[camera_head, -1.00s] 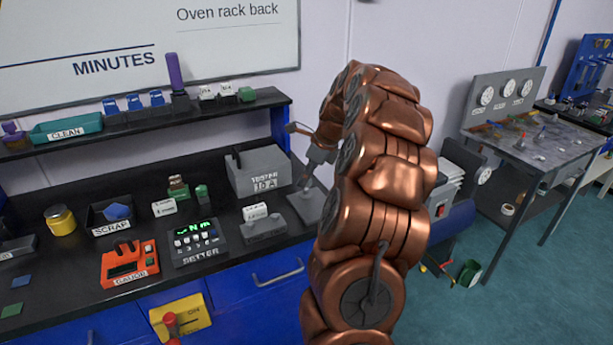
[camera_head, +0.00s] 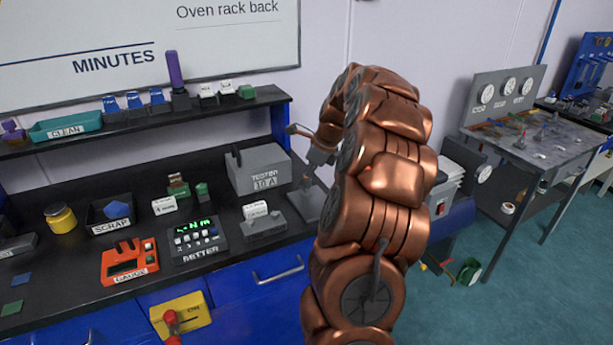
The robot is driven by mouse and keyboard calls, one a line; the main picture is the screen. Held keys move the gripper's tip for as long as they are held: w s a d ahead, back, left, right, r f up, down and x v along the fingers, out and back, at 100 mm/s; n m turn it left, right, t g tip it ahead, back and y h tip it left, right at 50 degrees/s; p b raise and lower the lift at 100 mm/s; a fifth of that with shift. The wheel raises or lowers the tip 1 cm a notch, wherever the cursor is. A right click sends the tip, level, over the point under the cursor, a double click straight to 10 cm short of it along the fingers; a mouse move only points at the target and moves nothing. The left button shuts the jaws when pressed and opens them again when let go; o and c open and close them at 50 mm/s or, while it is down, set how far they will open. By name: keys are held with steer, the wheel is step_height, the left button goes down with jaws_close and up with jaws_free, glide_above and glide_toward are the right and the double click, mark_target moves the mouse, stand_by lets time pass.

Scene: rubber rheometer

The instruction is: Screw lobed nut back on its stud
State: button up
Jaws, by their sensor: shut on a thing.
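My copper-coloured arm fills the middle of the view, bending over and down to the bench. My gripper (camera_head: 309,182) shows only in part, left of the arm, pointing down just above a flat grey plate (camera_head: 304,209). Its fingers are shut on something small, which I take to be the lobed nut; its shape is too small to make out. The stud cannot be told apart; it is hidden by the fingers or too small. I cannot tell whether nut and stud touch.
A grey tester box (camera_head: 257,170) stands close left of the gripper. The setter (camera_head: 197,240), orange gauge (camera_head: 128,262) and scrap bin (camera_head: 110,226) lie further left on the black bench. A shelf (camera_head: 220,107) runs above. A grey table (camera_head: 545,145) stands at the right.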

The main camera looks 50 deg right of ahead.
steer(key=shift+f, duration=0.75)
steer(key=o, duration=1.1)
steer(key=shift+o, duration=0.2)
jaws_close()
steer(key=shift+r+m, duration=0.25)
steer(key=shift+m, duration=0.15)
steer(key=m+h+p, duration=0.1)
steer(key=m+p, duration=0.1)
steer(key=shift+a+p, duration=0.1)
steer(key=shift+p, duration=0.3)
steer(key=shift+m+h+p, duration=0.3)
steer(key=shift+m+p, duration=0.05)
steer(key=shift+m, duration=0.25)
steer(key=shift+f+m, duration=0.25)
steer(key=shift+m, duration=0.05)
